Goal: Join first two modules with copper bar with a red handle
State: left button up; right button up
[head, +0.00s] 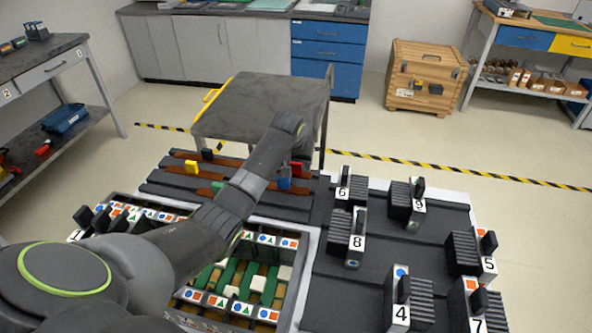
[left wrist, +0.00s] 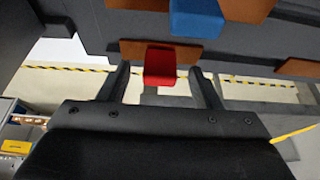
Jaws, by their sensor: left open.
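The copper bar (left wrist: 130,48) with a red handle (left wrist: 160,66) lies on a dark grey rack. In the head view the red handle (head: 297,168) shows at the rack's right side, beside my left wrist. My left gripper (left wrist: 162,80) is open, with its two fingers apart on either side of the red handle; I cannot tell whether they touch it. A symbol-marked crate (head: 311,238) stands in front of the rack, holding green and white pieces. Black-handled modules (head: 102,218) stand at its left, partly behind my arm. My right gripper is not in view.
Other copper bars with yellow (head: 191,167), green (head: 217,187) and blue (head: 284,184) handles lie on the rack. Numbered modules, such as 8 (head: 357,242) and 9 (head: 418,204), stand on the dark cart at right. A grey cart (head: 262,101) stands behind.

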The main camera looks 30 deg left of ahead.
pick_arm(q)
jog(key=shift+w+f, duration=0.15)
jog(key=shift+f, duration=0.25)
jog(key=c, duration=1.1)
